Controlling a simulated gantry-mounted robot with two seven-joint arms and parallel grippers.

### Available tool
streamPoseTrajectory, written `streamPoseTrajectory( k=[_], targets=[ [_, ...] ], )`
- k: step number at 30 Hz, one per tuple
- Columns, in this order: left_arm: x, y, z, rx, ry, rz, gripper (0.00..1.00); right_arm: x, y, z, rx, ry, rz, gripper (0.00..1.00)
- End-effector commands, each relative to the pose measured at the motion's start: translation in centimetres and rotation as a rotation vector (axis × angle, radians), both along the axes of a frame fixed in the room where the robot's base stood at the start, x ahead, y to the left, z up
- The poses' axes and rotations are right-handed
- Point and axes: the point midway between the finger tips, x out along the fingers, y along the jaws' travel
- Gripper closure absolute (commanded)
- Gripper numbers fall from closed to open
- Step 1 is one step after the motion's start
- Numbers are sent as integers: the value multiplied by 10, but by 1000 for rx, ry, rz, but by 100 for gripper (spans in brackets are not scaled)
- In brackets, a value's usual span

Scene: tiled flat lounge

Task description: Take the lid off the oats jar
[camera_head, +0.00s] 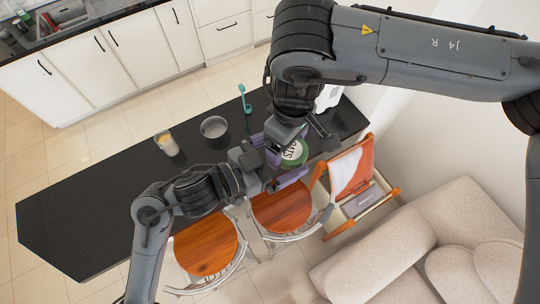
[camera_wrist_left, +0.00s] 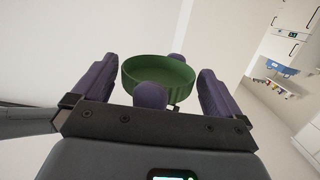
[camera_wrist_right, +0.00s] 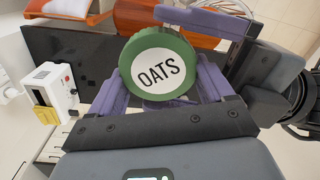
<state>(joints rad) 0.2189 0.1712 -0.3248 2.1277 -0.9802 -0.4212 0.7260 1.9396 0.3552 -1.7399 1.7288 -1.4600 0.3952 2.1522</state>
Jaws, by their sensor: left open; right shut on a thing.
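The green oats jar lid (camera_head: 293,154) has a white face marked OATS, facing the right wrist camera (camera_wrist_right: 162,70). My right gripper (camera_wrist_right: 162,88) is shut on the lid, with a purple finger at each side of it. In the left wrist view the lid (camera_wrist_left: 158,72) looks like a shallow green cup, its hollow side showing. My left gripper (camera_wrist_left: 157,90) is open, its fingers apart to left and right of the lid without visibly touching it.
The black counter (camera_head: 80,215) holds a pale-filled glass (camera_head: 166,144), a grey pot (camera_head: 214,127) and a teal upright item (camera_head: 244,98). A white appliance (camera_wrist_right: 55,88) is at the counter's end. Orange-seated chairs (camera_head: 205,245) line the near side; the counter's left end is clear.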

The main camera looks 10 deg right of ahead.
Motion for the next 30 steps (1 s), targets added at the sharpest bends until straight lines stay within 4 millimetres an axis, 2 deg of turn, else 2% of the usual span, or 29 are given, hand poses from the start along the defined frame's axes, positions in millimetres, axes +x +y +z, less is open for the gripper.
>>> streamPoseTrajectory(
  k=[11, 21, 22, 25, 30],
  targets=[
    [2, -4, -1, 1, 0, 0, 0, 0, 0, 0, 0, 0, 0, 56],
    [2, -3, -1, 1, 0, 1, 47, 0, 0, 0, -1, 1, 0, 56],
    [2, -3, -1, 1, 0, 2, 47, 0, 0, 0, -1, 1, 0, 15],
    [2, -3, -1, 1, 0, 1, 47, 0, 0, 0, -1, 1, 0, 0],
    [2, -3, -1, 1, 0, 1, 47, 0, 0, 0, 0, 0, 0, 0]
  ],
)
